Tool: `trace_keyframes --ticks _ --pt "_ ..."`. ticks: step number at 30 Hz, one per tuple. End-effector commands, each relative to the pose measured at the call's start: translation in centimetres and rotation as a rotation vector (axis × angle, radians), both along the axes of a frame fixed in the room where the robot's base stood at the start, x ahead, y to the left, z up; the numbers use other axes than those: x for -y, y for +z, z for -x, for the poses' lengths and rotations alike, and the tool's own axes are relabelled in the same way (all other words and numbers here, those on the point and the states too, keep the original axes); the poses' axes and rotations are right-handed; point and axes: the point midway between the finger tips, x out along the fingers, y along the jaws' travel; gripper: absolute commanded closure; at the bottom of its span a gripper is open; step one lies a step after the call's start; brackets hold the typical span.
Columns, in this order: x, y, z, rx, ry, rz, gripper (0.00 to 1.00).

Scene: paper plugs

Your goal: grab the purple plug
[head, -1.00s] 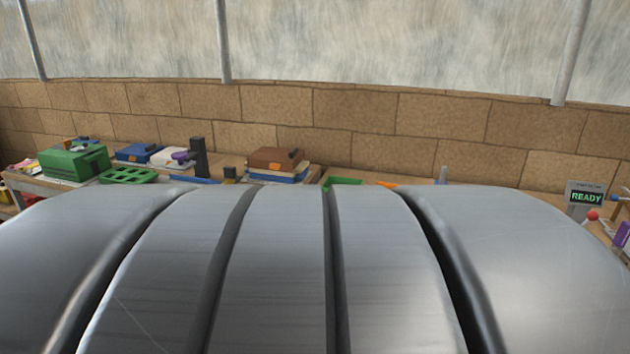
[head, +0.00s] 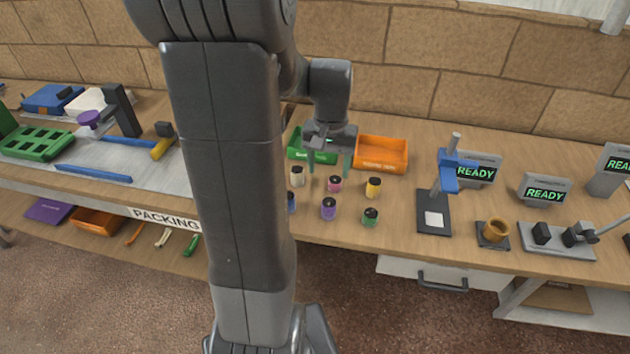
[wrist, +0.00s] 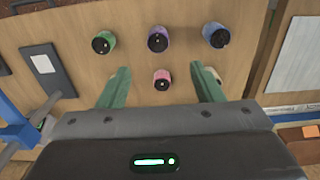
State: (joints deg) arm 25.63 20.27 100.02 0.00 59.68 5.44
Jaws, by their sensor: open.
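The purple plug (head: 328,210) stands upright on the bench in the front row, between the green plug (head: 371,217) and the blue plug (head: 291,203), which my arm partly hides. The pink plug (head: 335,184) stands behind it. My gripper (head: 329,174) is open and empty above the plugs. In the wrist view, the purple plug (wrist: 158,40) is beyond the fingertips, roughly centred between them. The pink plug (wrist: 162,80) shows between the green fingers of my gripper (wrist: 160,68). I cannot tell the fingertips' exact height.
A cream plug (head: 297,177) and a yellow plug (head: 373,188) flank the pink one. An orange bin (head: 381,154) and a green bin (head: 303,146) stand behind. A blue-topped stand (head: 448,180) is to the right. Bare bench lies around the plugs.

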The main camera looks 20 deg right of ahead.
Motion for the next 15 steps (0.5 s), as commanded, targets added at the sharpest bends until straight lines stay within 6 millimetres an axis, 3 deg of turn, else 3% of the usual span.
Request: trace_keyframes --ticks 5,15 --pt "0.4 -1.5 -0.1 -0.006 -0.01 -0.002 0.4" --pt "0.4 -7.6 -0.1 -0.005 -0.008 -0.002 0.4"
